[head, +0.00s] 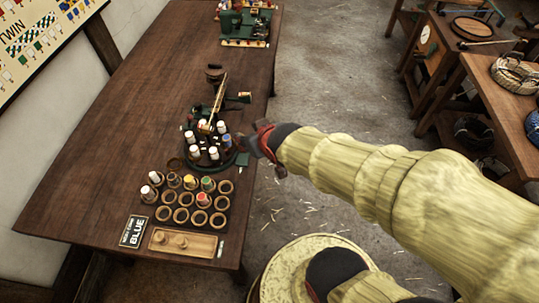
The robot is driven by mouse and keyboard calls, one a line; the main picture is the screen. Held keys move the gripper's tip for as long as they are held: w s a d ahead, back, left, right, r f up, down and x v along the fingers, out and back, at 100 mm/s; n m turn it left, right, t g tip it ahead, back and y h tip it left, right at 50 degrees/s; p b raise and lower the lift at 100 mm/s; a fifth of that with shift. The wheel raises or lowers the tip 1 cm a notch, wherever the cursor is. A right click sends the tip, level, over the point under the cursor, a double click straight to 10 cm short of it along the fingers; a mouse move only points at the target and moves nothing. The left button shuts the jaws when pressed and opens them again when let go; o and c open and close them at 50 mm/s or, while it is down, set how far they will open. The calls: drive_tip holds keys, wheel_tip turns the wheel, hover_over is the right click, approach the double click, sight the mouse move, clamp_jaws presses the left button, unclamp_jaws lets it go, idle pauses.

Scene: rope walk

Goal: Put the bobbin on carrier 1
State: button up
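Several white bobbins (195,152) stand upright on the round braiding machine (188,135) near the table's right edge. A bobbin with a blue top (227,140) shows at the machine's right side, close to my gripper (246,147). I cannot tell whether that bobbin sits on a carrier or touches the gripper. My gripper is at the machine's right edge, low and pointing left; its fingers are dark and too small to read. Carrier numbers are not legible, so I cannot tell which is carrier 1.
A rack (180,216) in front holds white, yellow, orange, green and red bobbins among empty round holes. A sign reading BLUE (133,231) and a wooden tray (160,247) lie nearer. A green machine (244,27) stands at the far end. The table's left side is clear.

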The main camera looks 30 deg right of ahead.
drive_tip(key=s+a+r+g, duration=0.1)
drive_tip(key=s+r, duration=0.3)
drive_tip(key=s, duration=0.3)
drive_tip(key=s+a+r+g, duration=0.1)
drive_tip(key=s+r+g, duration=0.1)
drive_tip(key=s+r, duration=0.3)
drive_tip(key=s, duration=0.2)
drive_tip(key=shift+s+r+y, duration=0.25)
drive_tip(key=shift+s+y, duration=0.05)
drive_tip(key=shift+s, duration=0.1)
drive_tip(key=shift+a+r, duration=0.1)
wheel_tip(320, 180, up, 5)
drive_tip(key=p, duration=0.3)
wheel_tip(320, 180, down, 2)
drive_tip(key=shift+f, duration=0.1)
